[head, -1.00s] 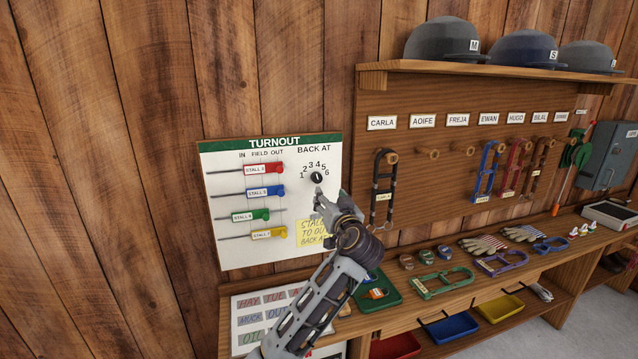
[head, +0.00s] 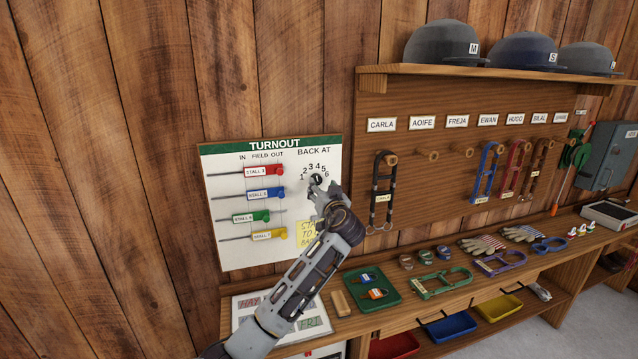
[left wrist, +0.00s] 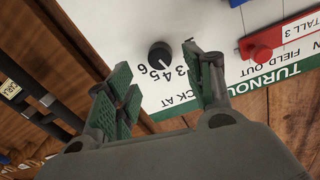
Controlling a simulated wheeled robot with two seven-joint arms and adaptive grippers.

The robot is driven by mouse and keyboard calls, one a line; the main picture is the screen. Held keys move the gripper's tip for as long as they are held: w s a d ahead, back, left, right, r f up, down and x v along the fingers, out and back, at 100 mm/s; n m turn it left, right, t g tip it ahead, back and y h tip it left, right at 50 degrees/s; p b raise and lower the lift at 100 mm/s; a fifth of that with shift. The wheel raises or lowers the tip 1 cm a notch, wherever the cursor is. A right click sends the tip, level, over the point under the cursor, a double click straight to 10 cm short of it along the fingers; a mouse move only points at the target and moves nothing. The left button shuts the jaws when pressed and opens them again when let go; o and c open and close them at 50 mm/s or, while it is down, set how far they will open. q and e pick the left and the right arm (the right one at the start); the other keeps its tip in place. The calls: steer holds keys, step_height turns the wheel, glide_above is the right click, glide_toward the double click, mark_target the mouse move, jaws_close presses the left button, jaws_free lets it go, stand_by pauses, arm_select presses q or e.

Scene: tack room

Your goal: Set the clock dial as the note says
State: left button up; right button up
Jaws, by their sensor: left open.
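The dial is a black knob (head: 317,179) with a white mark, under BACK AT on the white TURNOUT board (head: 225,240). In the left wrist view the knob (left wrist: 160,54) shows upside down, its mark towards the numbers around 3 and 4; I cannot tell exactly which. My left gripper (head: 320,190) is at the knob's lower edge in the head view. In the left wrist view its open fingers (left wrist: 166,82) are apart, with the knob beyond the gap between them. The yellow note (head: 306,236) is partly hidden by my left arm, so its writing is cut off. My right gripper is not in view.
Sliders with red, blue, green and yellow tags, such as the red one (head: 265,170), sit left of the dial. A green tray (head: 385,298) and straps lie on the bench below. A black halter (head: 383,185) hangs to the right.

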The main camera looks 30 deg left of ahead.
mark_target(318, 181)
arm_select(q)
steer(key=x, duration=0.3)
steer(key=shift+w+a+p, duration=0.3)
steer(key=shift+w+a, duration=0.1)
steer(key=shift+w, duration=0.05)
steer(key=shift+w+a, duration=0.2)
steer(key=shift+a, duration=0.05)
steer(key=c, duration=1)
steer(key=shift+c, duration=0.2)
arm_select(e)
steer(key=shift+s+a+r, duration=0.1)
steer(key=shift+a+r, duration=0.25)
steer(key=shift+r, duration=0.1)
